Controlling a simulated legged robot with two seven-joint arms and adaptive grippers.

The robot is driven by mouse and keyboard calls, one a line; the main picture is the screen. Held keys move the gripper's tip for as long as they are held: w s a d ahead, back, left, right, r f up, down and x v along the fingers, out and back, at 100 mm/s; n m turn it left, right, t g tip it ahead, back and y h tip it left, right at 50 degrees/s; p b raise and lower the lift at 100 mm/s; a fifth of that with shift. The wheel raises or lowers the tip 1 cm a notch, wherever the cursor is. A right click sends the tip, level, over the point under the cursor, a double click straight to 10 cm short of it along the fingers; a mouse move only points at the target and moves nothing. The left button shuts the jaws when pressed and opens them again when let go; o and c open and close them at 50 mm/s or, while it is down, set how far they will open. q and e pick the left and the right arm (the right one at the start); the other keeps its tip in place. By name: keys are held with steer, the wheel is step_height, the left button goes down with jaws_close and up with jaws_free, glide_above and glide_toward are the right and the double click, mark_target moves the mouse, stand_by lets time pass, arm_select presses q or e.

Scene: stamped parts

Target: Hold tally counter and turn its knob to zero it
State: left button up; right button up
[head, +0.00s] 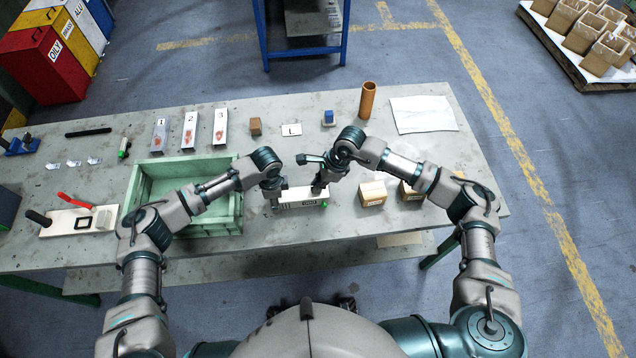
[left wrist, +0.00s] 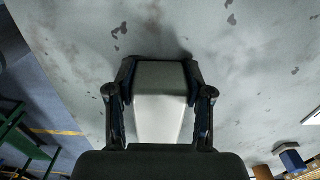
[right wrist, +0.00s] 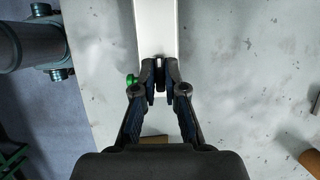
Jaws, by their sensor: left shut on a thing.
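The tally counter (head: 300,193) is a pale box lying on the table, with a dark number window on its near side. Its green knob (head: 324,204) is at the right end of that side. My left gripper (head: 277,194) is shut on the counter's left end; in the left wrist view a finger lies on each side of the pale body (left wrist: 160,108). My right gripper (head: 319,189) is at the counter's right end. In the right wrist view its fingertips (right wrist: 160,80) are close together, with nothing clearly between them. The green knob (right wrist: 131,80) is left of them, outside the fingers.
A green crate (head: 186,163) stands left of the counter. Small cardboard boxes (head: 373,193) are to its right. The table's front edge is close.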

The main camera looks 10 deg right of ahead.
arm_select(q)
steer(key=shift+d, duration=0.1)
arm_select(e)
steer(key=o, duration=0.4)
steer(key=shift+r, duration=0.1)
steer(key=v, duration=1.1)
steer(key=shift+d+r, duration=0.25)
steer(key=shift+r, duration=0.1)
arm_select(q)
steer(key=o, duration=1.5)
steer(key=shift+r, duration=0.1)
